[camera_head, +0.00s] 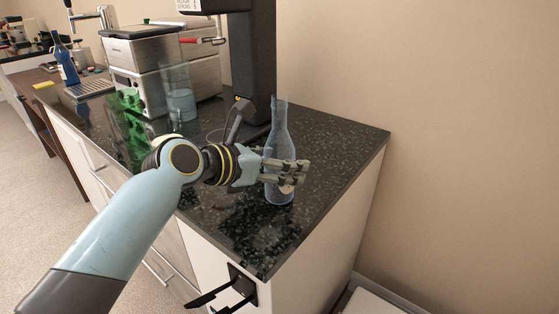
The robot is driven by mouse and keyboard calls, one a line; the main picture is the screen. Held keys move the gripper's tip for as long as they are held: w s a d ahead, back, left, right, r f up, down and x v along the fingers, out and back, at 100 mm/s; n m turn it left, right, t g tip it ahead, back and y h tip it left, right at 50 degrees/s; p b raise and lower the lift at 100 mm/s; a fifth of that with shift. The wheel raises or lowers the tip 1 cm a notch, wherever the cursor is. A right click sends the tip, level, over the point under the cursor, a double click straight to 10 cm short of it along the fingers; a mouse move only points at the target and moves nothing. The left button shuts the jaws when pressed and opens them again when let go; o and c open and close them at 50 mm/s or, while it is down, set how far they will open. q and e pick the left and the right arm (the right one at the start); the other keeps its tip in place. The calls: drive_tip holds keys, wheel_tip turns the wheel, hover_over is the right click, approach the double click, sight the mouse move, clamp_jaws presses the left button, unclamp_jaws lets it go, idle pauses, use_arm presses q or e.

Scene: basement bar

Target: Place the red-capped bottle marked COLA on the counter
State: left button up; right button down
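A clear, bluish glass bottle (279,135) stands upright on the dark speckled counter (330,160), near its right end. No red cap shows on it and I cannot read any COLA marking; a small label is partly hidden behind my fingers. My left gripper (290,172) reaches in from the left, and its fingers lie across the lower body of the bottle. I cannot tell whether they close around it or only pass in front of it.
A coffee machine (145,60) and a dark column (252,60) stand behind. A clear glass vessel (180,100), green glass (130,130) and a blue bottle (65,62) are to the left. The counter's front right corner is clear. A black fitting (240,285) shows on the cabinet below.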

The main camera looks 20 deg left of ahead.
use_arm(q)
drive_tip(key=shift+r, duration=0.15)
drive_tip(key=p+v, duration=0.1)
drive_tip(key=v, duration=1.1)
